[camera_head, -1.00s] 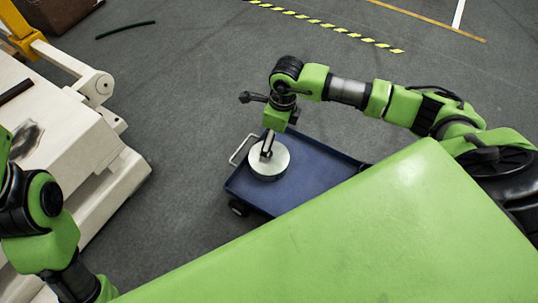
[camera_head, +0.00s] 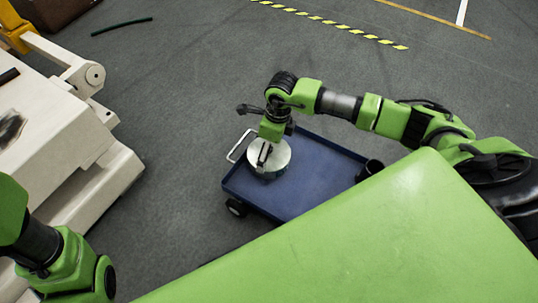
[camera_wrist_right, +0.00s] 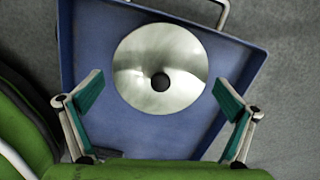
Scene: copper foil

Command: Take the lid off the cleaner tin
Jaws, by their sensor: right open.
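The cleaner tin (camera_head: 281,165) stands on the blue cart, its round pale metal lid on top. In the right wrist view the lid (camera_wrist_right: 135,70) is a shiny disc with a small dark knob or hole at its centre. My right gripper (camera_head: 265,153) is over the tin in the head view and hides part of the lid. In the wrist view the right gripper (camera_wrist_right: 160,97) is open, its teal-padded fingers apart on either side of the lid's near part, with nothing between them. I cannot tell its height above the lid. My left gripper is out of view.
The blue cart (camera_head: 310,184) has a raised rim, a pale handle (camera_head: 239,146) and a dark cup-like object (camera_head: 371,169) at its right corner. A white machine (camera_head: 75,150) stands at the left. Grey floor beyond the cart is clear up to the yellow-black tape (camera_head: 330,23).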

